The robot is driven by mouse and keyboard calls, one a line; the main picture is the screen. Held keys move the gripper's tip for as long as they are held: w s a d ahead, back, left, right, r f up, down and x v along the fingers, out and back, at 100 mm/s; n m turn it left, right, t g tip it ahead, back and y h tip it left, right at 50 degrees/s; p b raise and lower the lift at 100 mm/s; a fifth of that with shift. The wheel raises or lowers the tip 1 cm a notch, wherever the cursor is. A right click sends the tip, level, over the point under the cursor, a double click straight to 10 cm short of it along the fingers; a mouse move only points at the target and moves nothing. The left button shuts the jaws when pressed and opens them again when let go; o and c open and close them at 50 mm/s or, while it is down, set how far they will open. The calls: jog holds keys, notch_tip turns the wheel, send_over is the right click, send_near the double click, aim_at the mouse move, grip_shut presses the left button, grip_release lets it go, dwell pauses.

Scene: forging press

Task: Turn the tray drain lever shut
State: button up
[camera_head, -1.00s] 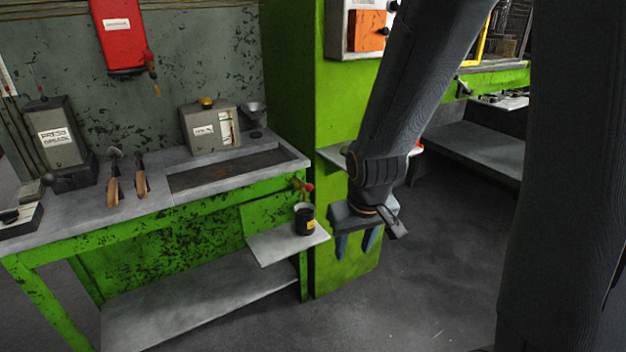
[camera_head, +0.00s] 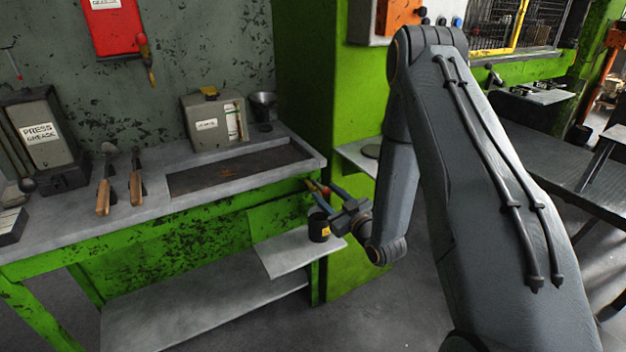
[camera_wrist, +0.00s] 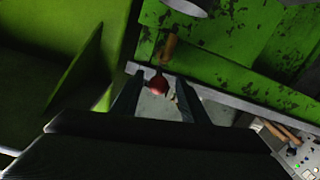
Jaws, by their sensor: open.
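The tray drain lever (camera_head: 325,190), with a red knob and a brass body, sits at the front right corner of the bench, below the sunken tray (camera_head: 240,171). In the wrist view the red knob (camera_wrist: 157,86) lies between my two fingers, with the brass part (camera_wrist: 169,47) beyond it. My gripper (camera_head: 324,195) is open, its fingers pointing at the lever from the right; it also shows in the wrist view (camera_wrist: 158,90). I cannot tell whether a finger touches the knob. The fingers partly hide the lever in the head view.
A dark cup (camera_head: 319,228) stands on the small side shelf (camera_head: 285,250), just under my gripper. A green post (camera_head: 350,110) rises behind.

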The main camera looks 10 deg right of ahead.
aim_at(315, 181)
jog(key=shift+w, duration=0.35)
jog(key=shift+p+x, duration=0.7)
jog(key=shift+x, duration=2.85)
grip_shut()
